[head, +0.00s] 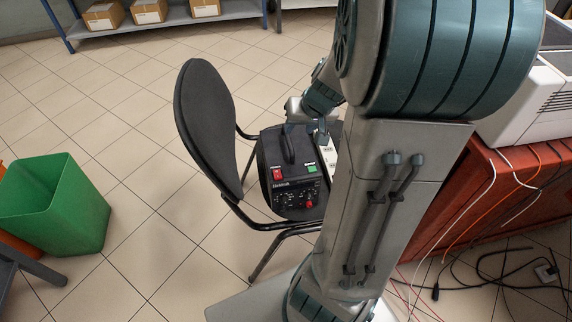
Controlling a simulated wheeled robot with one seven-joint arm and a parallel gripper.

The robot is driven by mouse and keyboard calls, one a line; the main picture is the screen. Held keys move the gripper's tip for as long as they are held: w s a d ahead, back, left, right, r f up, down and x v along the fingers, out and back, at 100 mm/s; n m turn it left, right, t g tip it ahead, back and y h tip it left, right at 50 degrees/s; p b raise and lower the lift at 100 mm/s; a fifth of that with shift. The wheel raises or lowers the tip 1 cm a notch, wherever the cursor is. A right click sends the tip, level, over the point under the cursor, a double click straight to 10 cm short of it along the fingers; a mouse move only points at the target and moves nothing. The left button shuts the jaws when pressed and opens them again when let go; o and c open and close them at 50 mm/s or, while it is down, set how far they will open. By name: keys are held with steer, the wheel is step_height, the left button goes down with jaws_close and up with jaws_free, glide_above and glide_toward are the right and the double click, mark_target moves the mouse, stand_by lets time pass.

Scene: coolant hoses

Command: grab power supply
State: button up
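The power supply (294,192) is a black box with a carry handle on top, a red switch, a green label and a front panel with several knobs. It sits upright on the seat of a black chair (210,125). My gripper (306,128) is just above the box's top, close beside the handle (288,146). My arm hides part of the gripper and the right side of the seat. I cannot tell whether the fingers touch the handle or are closed on it.
A green bin (55,208) stands on the tiled floor at left. A red cabinet (520,195) with a white machine (530,105) on it is at right. Loose cables (490,275) lie on the floor at lower right. A shelf with cardboard boxes (150,11) is at the back.

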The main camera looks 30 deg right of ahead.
mark_target(289, 140)
steer(key=b+x, duration=0.2)
steer(key=x, duration=0.5)
steer(key=shift+w+d+b+x, duration=0.15)
steer(key=shift+b+x, duration=0.45)
steer(key=shift+x, duration=0.95)
steer(key=shift+w+d+b+x, duration=0.15)
steer(key=shift+b+x, duration=0.4)
steer(key=shift+x, duration=0.95)
steer(key=shift+r, duration=0.1)
jaws_close()
steer(key=shift+s, duration=0.1)
steer(key=shift+d+r, duration=0.1)
steer(key=shift+r, duration=0.05)
